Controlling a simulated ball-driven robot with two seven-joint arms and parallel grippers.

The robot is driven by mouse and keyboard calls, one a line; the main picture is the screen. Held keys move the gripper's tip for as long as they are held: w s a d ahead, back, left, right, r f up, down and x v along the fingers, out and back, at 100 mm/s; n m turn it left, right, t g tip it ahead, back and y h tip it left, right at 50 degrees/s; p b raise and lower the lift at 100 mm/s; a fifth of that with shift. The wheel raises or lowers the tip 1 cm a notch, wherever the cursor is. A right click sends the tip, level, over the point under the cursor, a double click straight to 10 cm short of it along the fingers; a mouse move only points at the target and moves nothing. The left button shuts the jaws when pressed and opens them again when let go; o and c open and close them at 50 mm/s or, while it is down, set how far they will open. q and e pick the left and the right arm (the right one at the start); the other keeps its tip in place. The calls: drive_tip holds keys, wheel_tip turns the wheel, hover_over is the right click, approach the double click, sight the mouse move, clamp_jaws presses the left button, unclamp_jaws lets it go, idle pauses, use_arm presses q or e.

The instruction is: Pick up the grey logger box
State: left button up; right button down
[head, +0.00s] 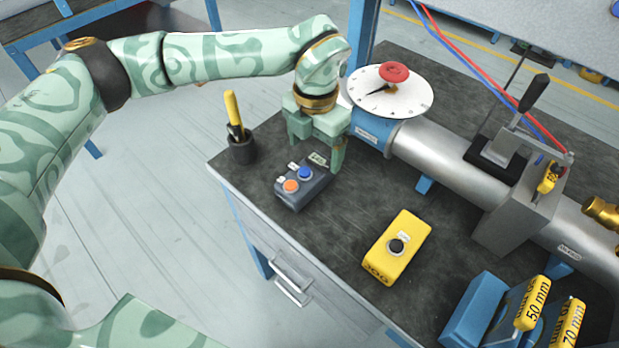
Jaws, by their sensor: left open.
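The grey logger box (313,192) lies on the dark bench top near its left edge. Its top carries an orange button and a blue button, with small pale labels. My left gripper (318,152) is over the far end of the box, pointing down, with its jaws apart. One finger appears at the box's far right side, the other at its far left. Whether either finger touches the box cannot be told. Nothing is held between the fingers. My right gripper is out of the picture.
A yellow box with a black knob (397,248) lies to the right. A steel pipe (440,158) with a white dial (405,97) runs behind. Blue blocks with yellow tags (472,308) stand front right.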

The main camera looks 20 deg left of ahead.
sight(315, 163)
use_arm(q)
drive_tip(key=shift+s+f, duration=0.1)
drive_tip(key=shift+f, duration=1)
drive_tip(key=f+b, duration=0.2)
drive_tip(key=f, duration=0.1)
drive_tip(key=f+b, duration=0.1)
drive_tip(key=f, duration=0.1)
drive_tip(key=shift+w, duration=0.3)
drive_tip(key=shift+r, duration=0.15)
drive_tip(key=shift+c, duration=1)
drive_tip(key=c, duration=0.7)
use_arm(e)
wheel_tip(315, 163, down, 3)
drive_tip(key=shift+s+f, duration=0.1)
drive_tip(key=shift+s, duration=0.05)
